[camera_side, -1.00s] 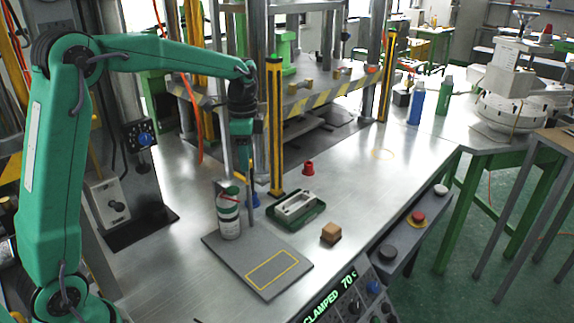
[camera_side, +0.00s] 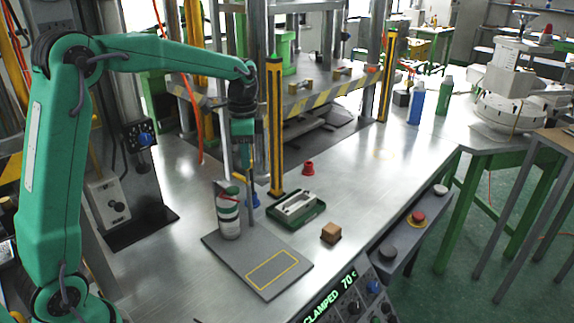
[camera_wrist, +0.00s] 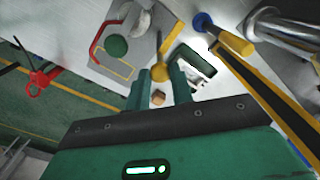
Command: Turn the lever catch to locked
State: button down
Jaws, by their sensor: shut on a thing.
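My gripper (camera_side: 246,166) points down above the bench, just behind and right of a green and white canister (camera_side: 229,217). It is shut on a slim tool with a yellow handle (camera_wrist: 161,70), between the fingers in the wrist view. The tool hangs upright beside the canister in the side view; I cannot tell if they touch. A red bar (camera_side: 228,197) crosses the upper canister. In the wrist view a bent red bar (camera_wrist: 97,42) lies beside a green disc (camera_wrist: 116,47), probably the canister's top. I cannot tell for sure which part is the lever catch.
The canister stands on a grey plate (camera_side: 259,281) with a yellow outline. A green tray (camera_side: 315,213) with a pale insert, a wooden block (camera_side: 331,233) and a red cup (camera_side: 308,168) stand right. A yellow post (camera_side: 275,130) rises close behind my gripper.

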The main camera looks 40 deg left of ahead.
jog(key=n, duration=0.4)
jog(key=shift+n, duration=0.3)
jog(key=n, duration=0.4)
jog(key=shift+n, duration=0.3)
jog(key=n, duration=0.3)
jog(key=shift+n, duration=2.5)
jog(key=c, duration=1.2)
grip_release()
jog(key=shift+r, duration=0.1)
